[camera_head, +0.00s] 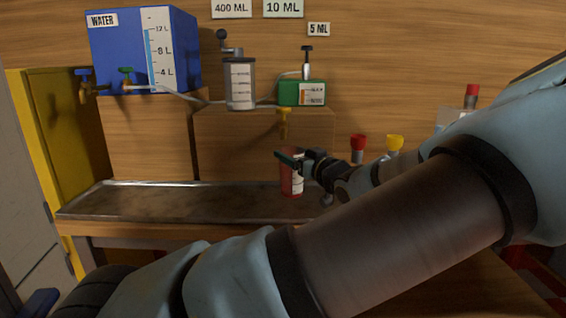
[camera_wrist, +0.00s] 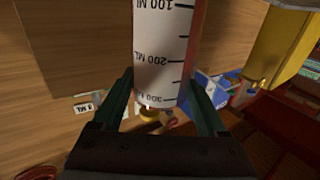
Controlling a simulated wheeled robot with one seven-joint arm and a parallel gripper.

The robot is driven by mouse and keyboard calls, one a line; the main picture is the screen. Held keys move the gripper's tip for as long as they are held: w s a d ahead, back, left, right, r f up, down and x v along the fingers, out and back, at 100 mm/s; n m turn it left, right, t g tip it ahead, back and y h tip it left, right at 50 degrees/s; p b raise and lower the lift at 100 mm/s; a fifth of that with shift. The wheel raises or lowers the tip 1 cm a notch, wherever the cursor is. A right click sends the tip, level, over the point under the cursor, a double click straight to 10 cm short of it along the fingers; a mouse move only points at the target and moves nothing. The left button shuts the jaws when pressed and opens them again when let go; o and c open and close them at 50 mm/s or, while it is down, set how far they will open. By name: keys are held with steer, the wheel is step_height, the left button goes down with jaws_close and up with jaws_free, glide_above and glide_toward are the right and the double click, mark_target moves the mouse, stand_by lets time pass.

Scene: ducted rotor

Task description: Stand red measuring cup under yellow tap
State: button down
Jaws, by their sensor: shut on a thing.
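The red measuring cup (camera_head: 291,184) is upright, with a white scale label. In the wrist view the cup (camera_wrist: 163,50) fills the space between the green fingers, its marks reading 100 to 300 ML. My gripper (camera_head: 292,160) is shut on it near its upper part and reaches in from the right. The yellow tap (camera_head: 284,119) hangs from the wooden shelf under the green unit. In the head view the cup is below the tap with a gap between them. I cannot tell whether they line up in depth, or whether the cup's base touches the tray.
A metal tray (camera_head: 150,204) runs along the bench. A blue water tank (camera_head: 125,50) with two taps, a grey cylinder (camera_head: 240,85) and the green unit (camera_head: 301,93) stand on shelves behind. Red-topped (camera_head: 358,143) and yellow-topped (camera_head: 395,143) items stand right of the gripper. The tray's left is clear.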

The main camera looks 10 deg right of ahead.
steer(key=shift+w+a+f, duration=0.3)
steer(key=shift+w+f, duration=0.3)
steer(key=shift+w, duration=0.15)
steer(key=shift+w+a+f, duration=0.25)
steer(key=shift+w+f, duration=0.3)
steer(key=shift+w, duration=0.2)
steer(key=shift+w+a+f, duration=0.3)
steer(key=shift+w+f, duration=0.3)
steer(key=shift+w, duration=0.15)
steer(key=shift+f, duration=0.1)
steer(key=shift+f, duration=0.1)
jaws_free()
